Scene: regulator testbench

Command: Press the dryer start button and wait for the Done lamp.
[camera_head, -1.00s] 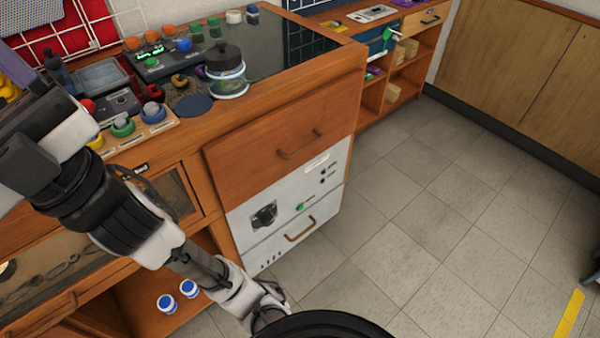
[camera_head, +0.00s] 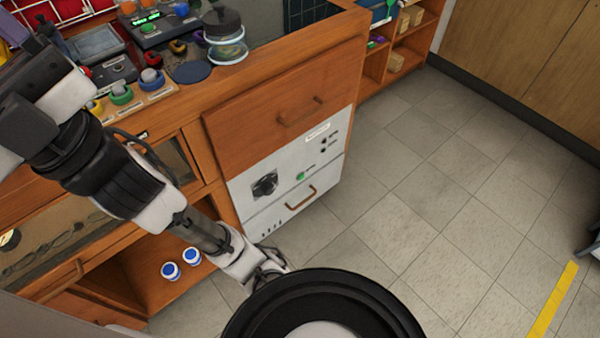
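The dryer (camera_head: 262,216) is a white panel unit set in the bench's wooden front, below a wooden drawer. Its green start button (camera_head: 300,176) sits right of a large black knob (camera_head: 265,186). Two small dark spots, perhaps lamps (camera_head: 323,146), sit at the upper right of the panel; neither looks lit, and their labels are too small to read. My gripper (camera_head: 270,268) hangs low in front of the bench, below the dryer panel in the picture and apart from the button. Its fingers are small and unclear, so I cannot tell their opening.
The wooden drawer (camera_head: 285,95) above the dryer is shut. Jars, knobs and a dark blue disc (camera_head: 192,72) lie on the bench top.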

